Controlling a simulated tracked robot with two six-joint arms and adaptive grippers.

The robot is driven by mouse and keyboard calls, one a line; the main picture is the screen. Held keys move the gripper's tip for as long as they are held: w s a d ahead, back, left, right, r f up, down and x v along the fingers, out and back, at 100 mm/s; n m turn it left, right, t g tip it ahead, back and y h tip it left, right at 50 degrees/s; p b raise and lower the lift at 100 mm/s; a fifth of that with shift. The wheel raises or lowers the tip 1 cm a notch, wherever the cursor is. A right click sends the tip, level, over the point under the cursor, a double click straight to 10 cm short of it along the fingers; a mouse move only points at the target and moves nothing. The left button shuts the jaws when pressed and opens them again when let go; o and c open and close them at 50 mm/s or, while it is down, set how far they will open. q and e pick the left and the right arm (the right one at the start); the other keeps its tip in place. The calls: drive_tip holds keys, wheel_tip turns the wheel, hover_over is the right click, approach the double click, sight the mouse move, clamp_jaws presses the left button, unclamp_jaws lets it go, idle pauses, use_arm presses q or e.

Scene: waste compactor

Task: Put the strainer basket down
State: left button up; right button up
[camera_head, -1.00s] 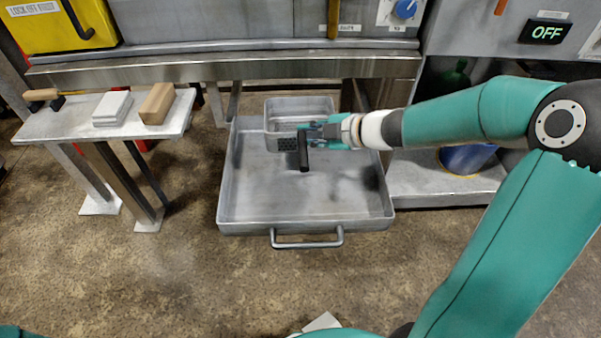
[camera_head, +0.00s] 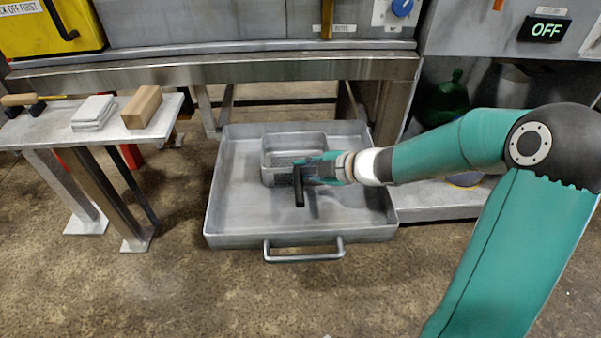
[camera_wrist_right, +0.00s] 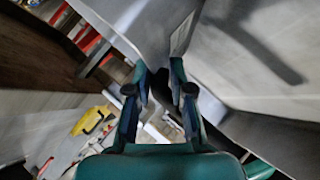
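The grey metal strainer basket (camera_head: 292,142), with perforated sides and a black handle (camera_head: 298,188) at its front, is inside a wide shallow metal tray (camera_head: 236,240), towards the back. It looks level and close to the tray floor, but I cannot tell if it touches. My right gripper (camera_head: 305,171) reaches in from the right and is shut at the top of the basket's handle. In the right wrist view its fingers (camera_wrist_right: 160,82) are close together before blurred grey metal; the grip itself is unclear there. My left gripper is out of view.
The tray has a front bar handle (camera_head: 304,256) and bare floor at the front and left. A bench (camera_head: 50,131) at left holds a brown block (camera_head: 142,107), white pads (camera_head: 93,112) and a wooden-handled tool (camera_head: 28,99). The machine's metal edge (camera_head: 210,72) overhangs behind.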

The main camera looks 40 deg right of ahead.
drive_tip(key=o, duration=0.4)
drive_tip(key=shift+c, duration=0.2)
drive_tip(key=shift+s+d+r+p, duration=0.2)
drive_tip(key=shift+s+r+p, duration=0.2)
drive_tip(key=p+v, duration=0.5)
drive_tip(key=v, duration=0.6)
drive_tip(key=shift+a, duration=0.1)
